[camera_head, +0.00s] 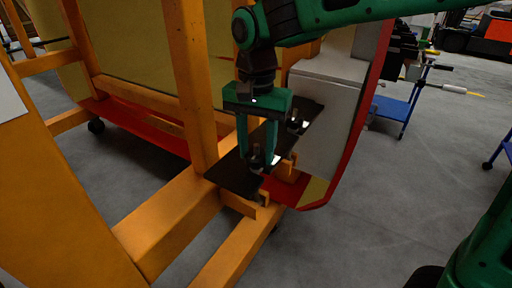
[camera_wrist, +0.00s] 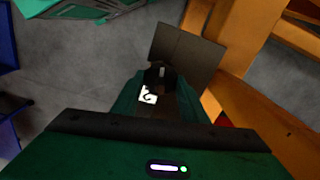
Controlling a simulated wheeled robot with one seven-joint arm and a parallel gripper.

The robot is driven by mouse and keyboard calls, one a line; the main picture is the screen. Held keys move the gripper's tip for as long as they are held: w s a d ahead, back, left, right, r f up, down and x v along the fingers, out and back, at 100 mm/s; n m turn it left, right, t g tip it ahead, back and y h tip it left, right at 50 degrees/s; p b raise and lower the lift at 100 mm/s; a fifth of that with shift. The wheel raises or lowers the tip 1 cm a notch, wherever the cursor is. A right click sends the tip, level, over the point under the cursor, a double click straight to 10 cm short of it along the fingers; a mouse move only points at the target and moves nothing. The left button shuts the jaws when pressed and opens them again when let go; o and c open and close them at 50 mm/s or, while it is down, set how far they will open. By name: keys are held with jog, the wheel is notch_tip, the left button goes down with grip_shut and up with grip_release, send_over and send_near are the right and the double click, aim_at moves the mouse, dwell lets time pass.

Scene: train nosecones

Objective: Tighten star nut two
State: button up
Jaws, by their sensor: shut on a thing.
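A dark star nut (camera_head: 256,163) stands on the black plate (camera_head: 229,174) at the lower end of the orange frame. My green gripper (camera_head: 257,156) points down at it, with one finger on each side, shut on the nut. In the wrist view, the nut (camera_wrist: 160,73) sits between the fingertips (camera_wrist: 160,80), over the plate (camera_wrist: 190,50). A white label (camera_wrist: 148,95) with a dark mark, perhaps a 2, lies beside it. The fingers hide much of the nut, and its tightness cannot be told. A second star nut (camera_head: 295,121) stands farther back on the plate, apart from my gripper.
Orange beams (camera_head: 188,90) rise close to the left of my gripper. The red-edged nosecone panel (camera_head: 360,110) stands close on the right. A blue cart (camera_head: 395,112) with tools is behind at the right. Grey floor (camera_head: 370,220) is open at the front right.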

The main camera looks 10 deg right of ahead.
jog(key=shift+a, duration=0.1)
jog(key=o, duration=1)
jog(key=shift+o, duration=0.2)
notch_tip(320, 180, up, 11)
jog(key=shift+f, duration=0.1)
jog(key=s+d+f, duration=0.2)
jog(key=d+f, duration=0.2)
jog(key=d, duration=0.7)
jog(key=s+d+f, duration=0.1)
jog(key=d+f, duration=0.2)
jog(key=d, duration=0.8)
jog(key=s+d+f, duration=0.5)
jog(key=s+d, duration=0.1)
jog(key=s, duration=0.2)
jog(key=s+d+f, duration=0.5)
jog(key=s+d, duration=0.2)
jog(key=s, duration=0.1)
jog(key=shift+s+d+f+m, duration=0.15)
jog(key=shift+d+f+m, duration=0.05)
jog(key=shift+f+m, duration=0.2)
